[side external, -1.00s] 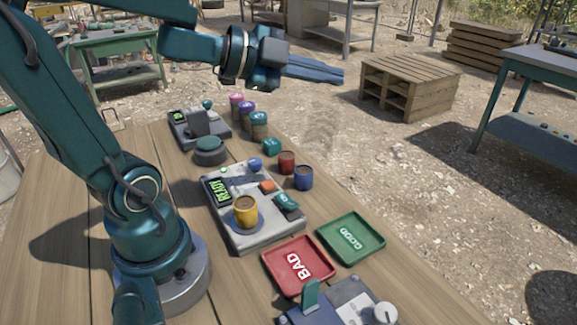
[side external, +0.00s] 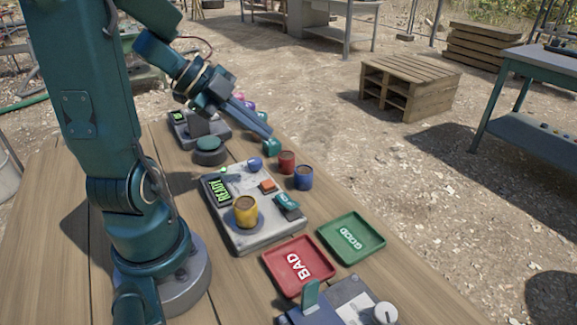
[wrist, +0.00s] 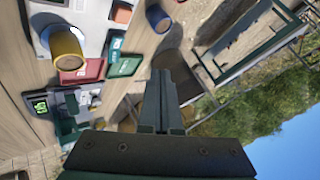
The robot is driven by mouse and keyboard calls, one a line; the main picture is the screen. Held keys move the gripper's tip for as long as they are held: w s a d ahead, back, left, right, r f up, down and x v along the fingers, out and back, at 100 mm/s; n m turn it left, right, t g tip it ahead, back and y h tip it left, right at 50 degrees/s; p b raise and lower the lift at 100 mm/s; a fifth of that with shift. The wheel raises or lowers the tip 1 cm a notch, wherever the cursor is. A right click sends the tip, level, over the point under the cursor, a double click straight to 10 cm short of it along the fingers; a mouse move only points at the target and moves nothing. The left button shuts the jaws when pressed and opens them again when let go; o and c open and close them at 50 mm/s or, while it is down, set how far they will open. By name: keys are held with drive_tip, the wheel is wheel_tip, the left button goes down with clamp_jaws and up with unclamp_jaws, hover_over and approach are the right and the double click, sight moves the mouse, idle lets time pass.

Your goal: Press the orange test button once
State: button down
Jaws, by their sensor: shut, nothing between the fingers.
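The orange test button (side external: 267,186) is a small square on the grey test unit, right of the green READY display (side external: 217,191). It also shows in the wrist view (wrist: 122,13) near the top. A yellow cup (side external: 246,210) stands on the unit in front of the display. My gripper (side external: 268,137) is shut and empty, slanting down to the right. Its tips are in the air behind the unit, near the small teal block (side external: 272,147) in the picture; I cannot tell whether they touch it. In the wrist view the closed fingers (wrist: 162,75) point up the picture.
A blue knob (side external: 255,163) and a teal switch (side external: 286,202) sit on the unit around the button. Red (side external: 286,161) and blue (side external: 303,177) cups stand at its right. The red BAD tray (side external: 298,265) and green GOOD tray (side external: 351,238) lie in front.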

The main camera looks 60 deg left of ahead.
sight(262, 182)
drive_tip(key=shift+f, duration=4.4)
drive_tip(key=shift+f, duration=0.4)
drive_tip(key=shift+f, duration=0.5)
drive_tip(key=shift+r, duration=0.95)
drive_tip(key=shift+r, duration=2.5)
